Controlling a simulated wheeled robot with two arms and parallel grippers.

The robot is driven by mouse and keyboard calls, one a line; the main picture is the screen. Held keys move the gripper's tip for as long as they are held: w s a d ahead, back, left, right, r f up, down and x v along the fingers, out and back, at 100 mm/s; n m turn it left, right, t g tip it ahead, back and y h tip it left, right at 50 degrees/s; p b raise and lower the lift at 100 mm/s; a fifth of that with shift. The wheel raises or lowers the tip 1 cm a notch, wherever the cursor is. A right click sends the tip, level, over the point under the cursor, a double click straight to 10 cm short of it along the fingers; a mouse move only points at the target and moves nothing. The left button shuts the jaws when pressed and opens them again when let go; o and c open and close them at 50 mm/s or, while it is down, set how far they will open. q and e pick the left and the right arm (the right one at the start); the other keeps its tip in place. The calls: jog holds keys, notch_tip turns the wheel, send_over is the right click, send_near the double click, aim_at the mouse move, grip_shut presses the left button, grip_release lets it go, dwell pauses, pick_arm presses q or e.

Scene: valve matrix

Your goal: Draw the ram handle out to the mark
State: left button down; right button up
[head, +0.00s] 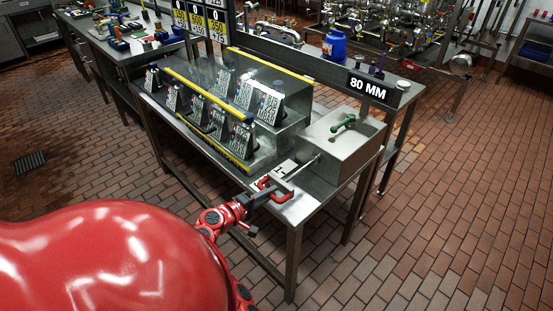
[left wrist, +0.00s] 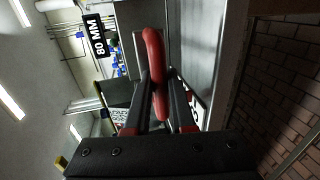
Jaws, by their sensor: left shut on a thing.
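The ram handle (head: 284,191) is a red loop at the end of a thin metal rod (head: 301,168) that comes out of a steel box (head: 343,143). It is over the front corner of the steel bench. My left gripper (head: 265,192) reaches it from the lower left and is shut on it. In the left wrist view the red handle (left wrist: 153,50) stands upright between the two dark fingers (left wrist: 160,90). A white label with black marking (head: 283,168) lies on the bench beside the rod, partly hidden. My right gripper is not in view.
An "80 MM" sign (head: 369,89) stands behind the box, which has a green lever (head: 343,123) on top. Left of it is a steel rack of tilted cards (head: 211,122) with yellow edges. The brick floor (head: 450,220) to the right is clear.

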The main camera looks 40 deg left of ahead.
pick_arm(q)
jog(key=shift+s+f, duration=0.1)
jog(key=shift+s, duration=0.05)
jog(key=c, duration=0.8)
grip_release()
jog(key=shift+a, duration=0.1)
jog(key=shift+o, duration=0.2)
jog(key=b+v, duration=0.1)
jog(key=v, duration=1.6)
jog(key=shift+s, duration=0.2)
jog(key=shift+w+a, duration=0.1)
jog(key=shift+a, duration=0.05)
